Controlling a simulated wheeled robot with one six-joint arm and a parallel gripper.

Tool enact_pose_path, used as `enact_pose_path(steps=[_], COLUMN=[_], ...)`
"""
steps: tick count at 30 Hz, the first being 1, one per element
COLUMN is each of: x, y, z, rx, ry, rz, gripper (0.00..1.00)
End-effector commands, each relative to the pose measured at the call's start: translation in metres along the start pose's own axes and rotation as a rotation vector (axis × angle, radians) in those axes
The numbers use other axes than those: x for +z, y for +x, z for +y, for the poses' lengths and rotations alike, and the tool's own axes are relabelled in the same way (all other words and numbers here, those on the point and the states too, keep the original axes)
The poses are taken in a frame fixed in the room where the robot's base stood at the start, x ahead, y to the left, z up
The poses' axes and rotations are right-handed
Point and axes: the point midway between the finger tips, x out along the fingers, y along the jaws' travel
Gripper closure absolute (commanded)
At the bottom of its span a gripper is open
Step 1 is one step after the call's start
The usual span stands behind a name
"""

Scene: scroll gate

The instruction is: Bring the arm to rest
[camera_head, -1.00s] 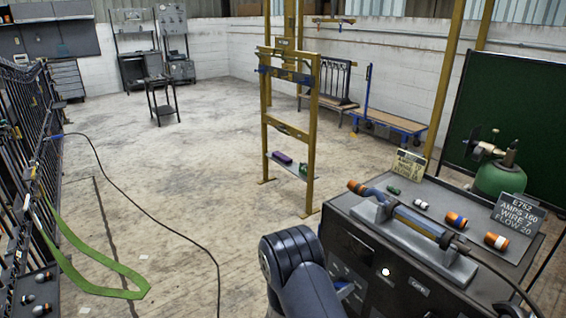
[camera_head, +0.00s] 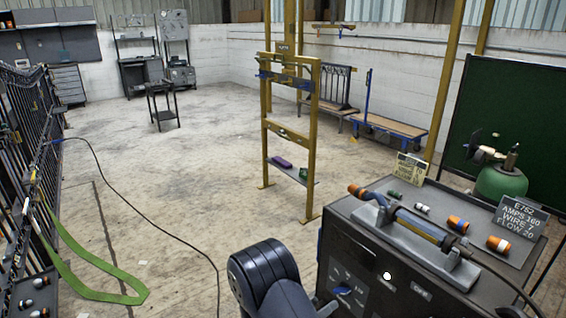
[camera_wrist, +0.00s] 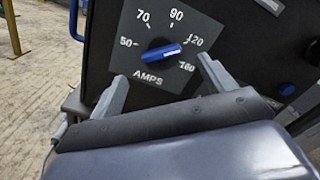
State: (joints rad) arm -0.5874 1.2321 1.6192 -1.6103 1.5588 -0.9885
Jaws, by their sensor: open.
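My gripper (camera_wrist: 160,92) is open and empty in the wrist view. Its two grey fingers stand apart, below and on either side of a blue knob (camera_wrist: 165,54) on a dial marked AMPS. The knob's white mark points to the right, between 120 and 160, closer to 120. I cannot tell whether the fingers are clear of the panel. In the head view my dark arm (camera_head: 268,280) is at the bottom centre, left of the black welding machine (camera_head: 352,246).
A torch (camera_head: 420,228) lies in a grey cradle on the machine's top, among several orange and white cups. A sign (camera_head: 520,215) reads AMPS 160. A yellow frame (camera_head: 313,140) stands behind. A black gate (camera_head: 40,150) with a green strap is at left. The middle floor is open.

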Motion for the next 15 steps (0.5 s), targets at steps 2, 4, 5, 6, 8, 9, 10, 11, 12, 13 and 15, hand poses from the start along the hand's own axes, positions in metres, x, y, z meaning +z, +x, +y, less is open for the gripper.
enact_pose_path(steps=[2,4,5,6,8,9,10,11,12,13,15], x=[0.000,0.000,0.000,0.000,0.000,0.000,0.000,0.000,0.000,0.000,0.000], y=[-0.015,-0.026,-0.031,-0.037,-0.040,-0.030,-0.024,-0.019,-0.013,-0.007,0.005], z=[0.001,0.001,0.001,0.001,0.000,-0.002,-0.002,-0.002,-0.002,-0.002,-0.002], rx=[0.004,0.003,0.003,0.003,0.000,-0.005,-0.005,-0.005,-0.004,-0.004,-0.004], ry=[0.000,0.000,0.000,0.000,0.000,0.000,-0.001,-0.001,-0.001,-0.001,0.000], rz=[-0.003,-0.003,-0.003,-0.003,0.000,0.004,0.003,0.004,0.004,0.004,0.004], gripper=[0.22,0.22,0.22,0.22,0.22,0.22,0.22,0.22,0.22,0.22,0.22])
